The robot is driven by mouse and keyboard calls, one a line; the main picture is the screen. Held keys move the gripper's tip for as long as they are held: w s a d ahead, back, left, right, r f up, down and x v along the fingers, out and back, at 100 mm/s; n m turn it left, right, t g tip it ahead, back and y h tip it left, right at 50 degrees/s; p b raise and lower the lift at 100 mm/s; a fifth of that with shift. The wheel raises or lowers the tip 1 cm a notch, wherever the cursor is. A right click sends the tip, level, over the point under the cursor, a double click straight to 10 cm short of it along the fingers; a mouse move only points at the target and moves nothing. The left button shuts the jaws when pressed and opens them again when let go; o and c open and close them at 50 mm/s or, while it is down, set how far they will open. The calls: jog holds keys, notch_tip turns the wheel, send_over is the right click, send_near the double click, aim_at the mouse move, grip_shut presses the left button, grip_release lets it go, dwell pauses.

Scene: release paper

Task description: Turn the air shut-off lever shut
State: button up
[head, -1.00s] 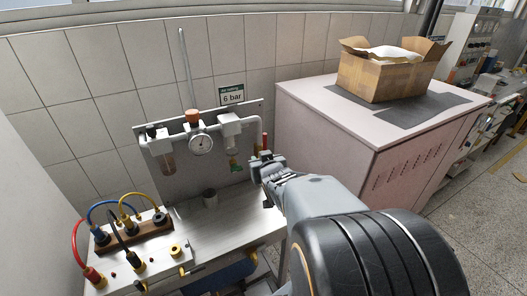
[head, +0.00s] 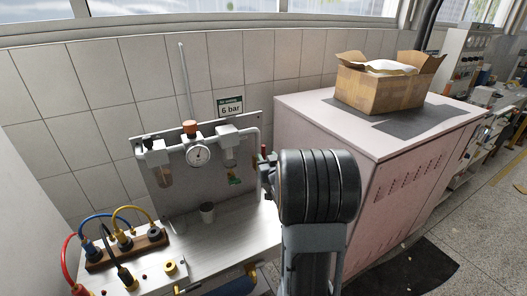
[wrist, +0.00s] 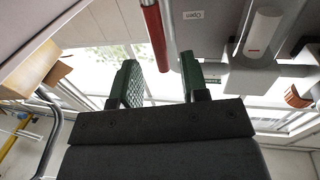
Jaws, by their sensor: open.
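The red shut-off lever (wrist: 154,36) shows in the wrist view, reaching in from the top edge beside a grey pipe. Its lower end lies between the two green fingers of my gripper (wrist: 158,80). The fingers are apart on either side of it, and I see no clear contact. A small label reading "Open" (wrist: 193,15) is upside down on the grey panel nearby. In the head view a small red bit of the lever (head: 263,151) shows at the panel's right end. My dark arm link hides most of my gripper there.
The grey panel (head: 176,199) carries a round gauge (head: 198,155), filter bowls and pipes. A metal bench (head: 232,225) with a small cup (head: 207,212) lies below. A pink cabinet (head: 390,205) with a cardboard box (head: 384,85) stands close on the right.

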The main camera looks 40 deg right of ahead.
aim_at(264, 154)
jog(key=shift+p+x, duration=0.35)
jog(key=shift+x, duration=1.85)
grip_shut()
